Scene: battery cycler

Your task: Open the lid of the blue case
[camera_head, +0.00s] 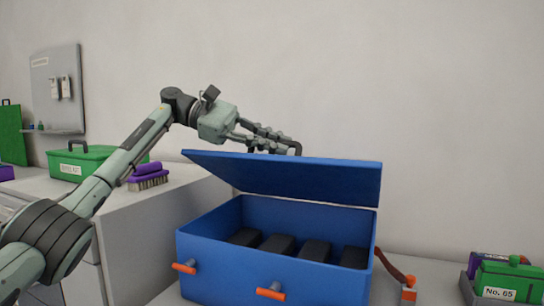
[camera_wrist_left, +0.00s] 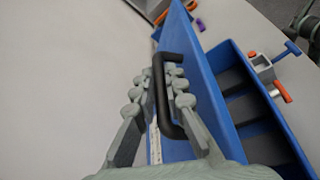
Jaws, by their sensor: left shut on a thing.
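The blue case (camera_head: 270,279) stands with its lid (camera_head: 290,178) raised, tilted up and back from the rim. Several dark blocks (camera_head: 278,244) sit in a row inside. Two orange latches (camera_head: 270,291) are on its front. My left gripper (camera_head: 278,144) is above the lid's top, shut on the black handle (camera_head: 296,148). In the left wrist view, the black handle (camera_wrist_left: 160,95) passes between the fingers and the blue lid (camera_wrist_left: 205,100) lies alongside. My right gripper cannot be made out in either view.
A grey cabinet (camera_head: 140,215) at left holds a green box (camera_head: 85,162) and a purple brush (camera_head: 148,177). Right of the case are a brown strap with an orange end (camera_head: 409,288) and a green box marked No. 65 (camera_head: 510,275).

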